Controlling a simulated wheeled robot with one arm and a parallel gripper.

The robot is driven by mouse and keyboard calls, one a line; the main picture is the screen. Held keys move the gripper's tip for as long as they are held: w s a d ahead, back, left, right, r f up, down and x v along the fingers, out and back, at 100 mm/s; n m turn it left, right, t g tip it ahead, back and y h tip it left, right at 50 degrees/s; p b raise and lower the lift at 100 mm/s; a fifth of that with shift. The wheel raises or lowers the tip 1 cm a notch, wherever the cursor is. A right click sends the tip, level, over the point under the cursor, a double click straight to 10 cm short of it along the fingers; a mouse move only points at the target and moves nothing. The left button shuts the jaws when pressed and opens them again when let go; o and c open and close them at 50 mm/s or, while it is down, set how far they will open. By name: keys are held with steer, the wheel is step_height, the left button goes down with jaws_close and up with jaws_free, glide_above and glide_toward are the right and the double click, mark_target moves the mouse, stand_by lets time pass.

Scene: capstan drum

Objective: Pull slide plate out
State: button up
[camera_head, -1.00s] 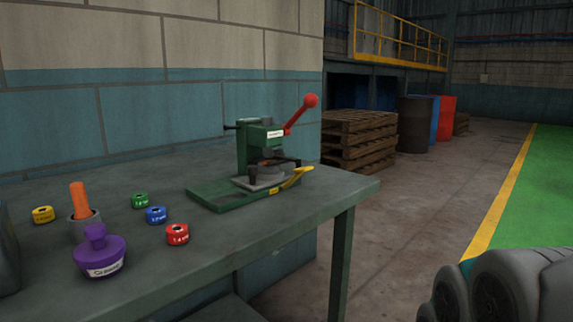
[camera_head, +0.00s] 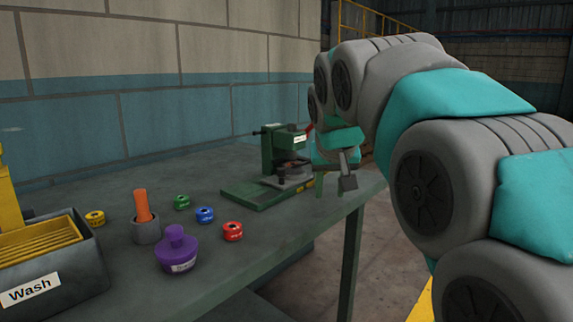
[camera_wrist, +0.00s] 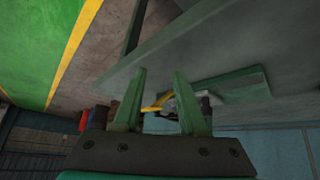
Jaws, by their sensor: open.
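The green press (camera_head: 281,152) stands near the right end of the bench. Its grey slide plate (camera_head: 288,182) lies low on the press base (camera_head: 245,195). In the wrist view the plate's yellow handle (camera_wrist: 158,103) shows in the gap between my fingers, beyond them and apart from them as far as I can see. My gripper (camera_head: 333,188) is open and empty, just right of the press near the bench's right end. My fingers also show in the wrist view (camera_wrist: 160,73).
On the bench (camera_head: 130,178) are a purple flask-like weight (camera_head: 177,252), an orange-handled tool in a grey cup (camera_head: 146,230), several small coloured rings (camera_head: 205,215) and a Wash bin (camera_head: 60,270). The bench front between rings and press is clear.

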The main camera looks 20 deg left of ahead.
steer(key=t+y, duration=0.2)
glide_toward(281, 169)
steer(key=w, duration=0.1)
steer(key=shift+n, duration=0.4)
steer(key=p+x, duration=0.1)
steer(key=x, duration=0.7)
steer(key=shift+s+a+f, duration=0.15)
steer(key=shift+f, duration=0.05)
jaws_close()
stand_by(0.4)
